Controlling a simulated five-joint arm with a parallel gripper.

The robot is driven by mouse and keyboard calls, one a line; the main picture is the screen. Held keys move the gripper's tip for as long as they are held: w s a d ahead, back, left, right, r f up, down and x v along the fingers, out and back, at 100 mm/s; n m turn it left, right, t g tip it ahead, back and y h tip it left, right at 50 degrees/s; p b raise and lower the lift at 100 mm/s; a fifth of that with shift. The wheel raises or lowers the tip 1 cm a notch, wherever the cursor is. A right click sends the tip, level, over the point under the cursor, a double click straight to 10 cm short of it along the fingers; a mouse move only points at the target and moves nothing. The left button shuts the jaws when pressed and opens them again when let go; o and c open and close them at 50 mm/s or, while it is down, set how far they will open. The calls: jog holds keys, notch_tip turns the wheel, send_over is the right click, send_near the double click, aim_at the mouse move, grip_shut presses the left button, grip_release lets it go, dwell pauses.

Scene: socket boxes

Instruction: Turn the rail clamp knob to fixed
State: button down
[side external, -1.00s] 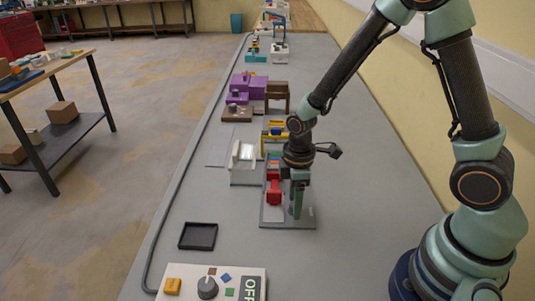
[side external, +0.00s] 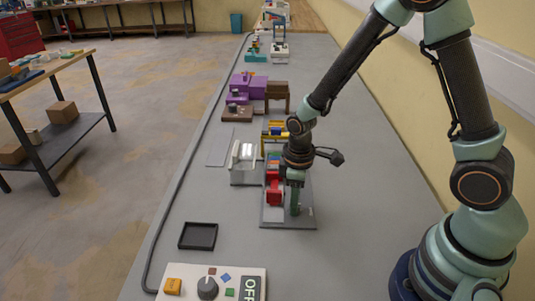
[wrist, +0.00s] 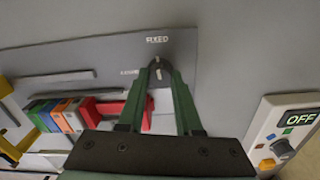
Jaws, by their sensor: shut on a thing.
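The rail clamp knob (wrist: 159,65) is a small dark knob with a pale mark, on a grey plate (wrist: 90,55) in the wrist view. The word FIXED is printed just above it and LOOSE to its left. The fingertips largely hide the knob, so I cannot tell exactly where its mark points. My gripper (wrist: 160,73) has its green fingers shut on the knob, one on each side. In the side external view my gripper (side external: 296,210) points straight down over the plate; the knob is hidden there. A red clamp piece (side external: 273,188) stands just left of the fingers.
Several coloured blocks (wrist: 55,115) sit in a row beside the red piece. A white panel with a dial and an OFF sign (side external: 210,284) and a black tray (side external: 198,236) lie nearer the camera. Bare grey bench (side external: 370,215) lies to the right.

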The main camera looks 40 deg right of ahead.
jog(key=shift+m, duration=0.6)
jog(key=c, duration=0.6)
grip_release()
jog(key=shift+r, duration=0.1)
notch_tip(320, 180, up, 12)
